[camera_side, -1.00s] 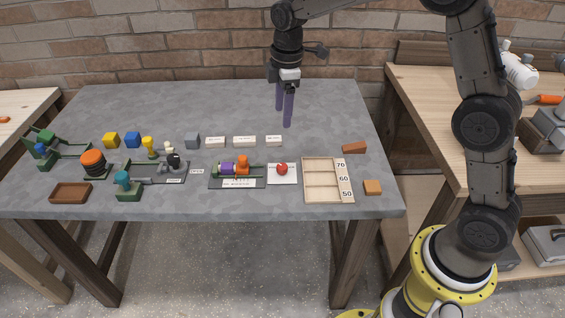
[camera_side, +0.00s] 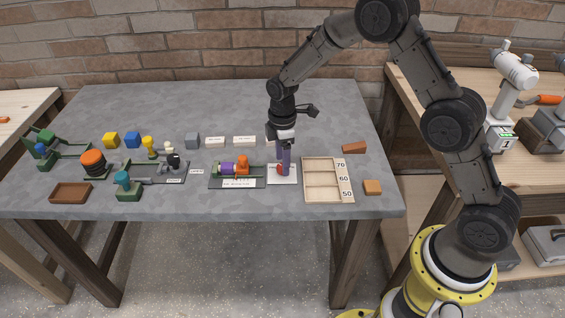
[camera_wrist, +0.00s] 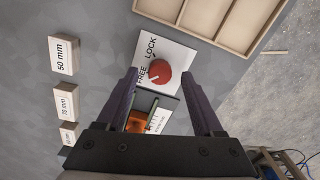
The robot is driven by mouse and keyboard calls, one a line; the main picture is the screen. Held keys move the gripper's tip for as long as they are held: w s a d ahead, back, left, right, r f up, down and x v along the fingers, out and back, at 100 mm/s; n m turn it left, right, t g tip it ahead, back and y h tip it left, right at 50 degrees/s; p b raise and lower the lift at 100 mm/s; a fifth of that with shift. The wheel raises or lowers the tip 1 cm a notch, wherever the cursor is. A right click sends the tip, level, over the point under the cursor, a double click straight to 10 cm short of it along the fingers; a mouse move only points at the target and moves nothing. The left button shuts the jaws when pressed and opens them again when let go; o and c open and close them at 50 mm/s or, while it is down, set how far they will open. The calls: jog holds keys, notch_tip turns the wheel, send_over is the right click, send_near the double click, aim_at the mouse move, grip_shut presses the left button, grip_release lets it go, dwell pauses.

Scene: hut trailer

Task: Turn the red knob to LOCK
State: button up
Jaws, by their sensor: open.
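The red knob (camera_wrist: 159,73) sits on a white plate (camera_wrist: 181,56) marked FREE and LOCK. In the wrist view a pale mark on the knob lies on its lower left side, toward the word FREE. My gripper (camera_wrist: 158,78) is open, with its two purple fingers apart on either side of the knob. In the side view my gripper (camera_side: 284,172) is low over the plate (camera_side: 282,181), and its fingers hide most of the knob (camera_side: 280,169). I cannot tell whether a finger touches the knob.
A wooden tray (camera_side: 305,186) with 70, 60 and 50 labels stands just right of the plate. A fixture with purple and orange parts (camera_side: 242,167) stands close on the left. Labelled blocks (camera_side: 244,140) lie behind. The back of the table is clear.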

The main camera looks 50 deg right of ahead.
jog(key=shift+f, duration=0.8)
jog(key=shift+c, duration=0.3)
grip_shut()
